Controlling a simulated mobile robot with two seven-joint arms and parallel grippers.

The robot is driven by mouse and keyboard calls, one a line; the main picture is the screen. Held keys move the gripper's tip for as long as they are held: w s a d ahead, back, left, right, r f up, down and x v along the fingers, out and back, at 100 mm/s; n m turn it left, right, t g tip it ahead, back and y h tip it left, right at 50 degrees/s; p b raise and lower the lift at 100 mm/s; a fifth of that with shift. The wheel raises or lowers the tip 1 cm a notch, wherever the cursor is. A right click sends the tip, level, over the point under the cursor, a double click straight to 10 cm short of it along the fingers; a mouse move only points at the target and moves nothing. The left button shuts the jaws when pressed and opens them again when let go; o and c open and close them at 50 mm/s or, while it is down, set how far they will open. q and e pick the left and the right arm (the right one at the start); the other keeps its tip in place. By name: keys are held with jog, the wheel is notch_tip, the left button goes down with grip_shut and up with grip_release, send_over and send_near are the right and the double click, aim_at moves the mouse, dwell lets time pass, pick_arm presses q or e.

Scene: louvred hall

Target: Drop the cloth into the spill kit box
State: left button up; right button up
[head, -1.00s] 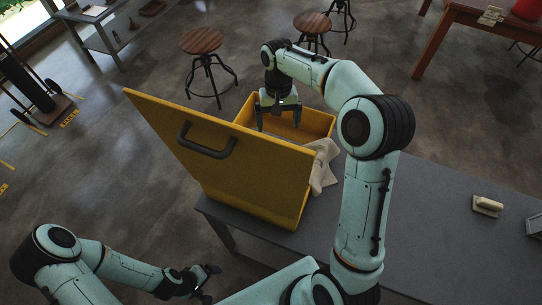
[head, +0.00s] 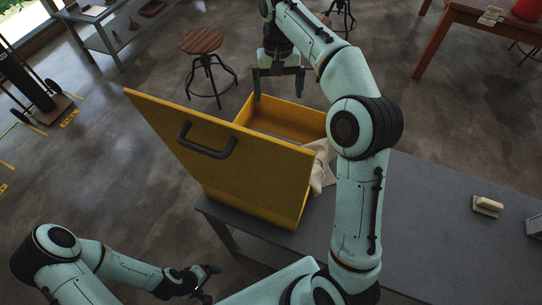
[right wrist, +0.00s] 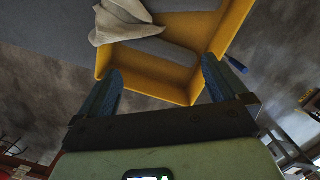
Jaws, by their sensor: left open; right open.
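The yellow spill kit box (head: 308,119) stands on the grey table with its lid (head: 225,165) raised toward me. The lid hides part of the inside. The beige cloth (head: 321,168) lies across the box's right side wall, partly outside. In the right wrist view the cloth (right wrist: 118,24) overlaps the rim of the box (right wrist: 237,22), with part of it inside. My right gripper (head: 278,93) is open and empty above the far edge of the box, apart from the cloth. My left gripper (head: 208,283) is open and empty, low in front of the table.
The grey table (head: 430,215) is mostly clear to the right, with a small cream-handled tool (head: 488,205) on it. A round wooden stool (head: 202,42) stands on the floor behind the box. A brown table (head: 465,20) is at the back right.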

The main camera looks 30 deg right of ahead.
jog(key=shift+w+d+r, duration=0.1)
jog(key=shift+w+r, duration=0.05)
jog(key=shift+r, duration=1.2)
